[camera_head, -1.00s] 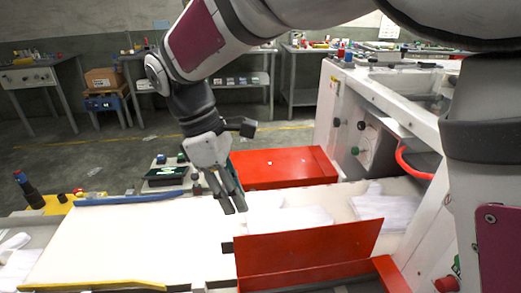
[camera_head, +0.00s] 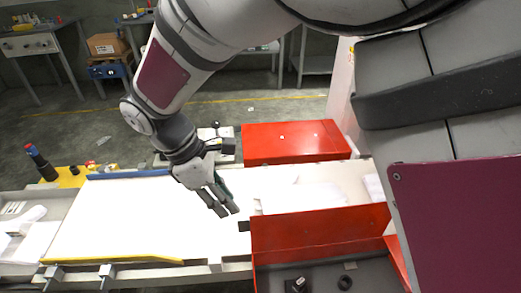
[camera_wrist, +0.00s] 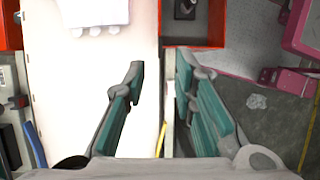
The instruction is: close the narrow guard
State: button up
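Two red guards show in the head view. The front guard (camera_head: 320,232) stands raised on edge, tilted, beside an open dark bay (camera_head: 325,276). I cannot tell for sure which is the narrow one. My gripper (camera_head: 226,210) hangs just left of the front guard, above the bed, apart from it. In the wrist view its two fingers (camera_wrist: 160,70) are spread with nothing between them. There, the open bay's red rim (camera_wrist: 194,44) lies ahead of the right finger.
The white bed (camera_head: 130,215) is clear to the left, edged by a blue strip (camera_head: 128,174) and a yellow strip (camera_head: 112,260). My arm covers much of the right.

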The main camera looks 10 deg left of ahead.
aim_at(244, 222)
jog(key=x, duration=0.9)
jog(key=shift+f, duration=0.15)
grip_shut()
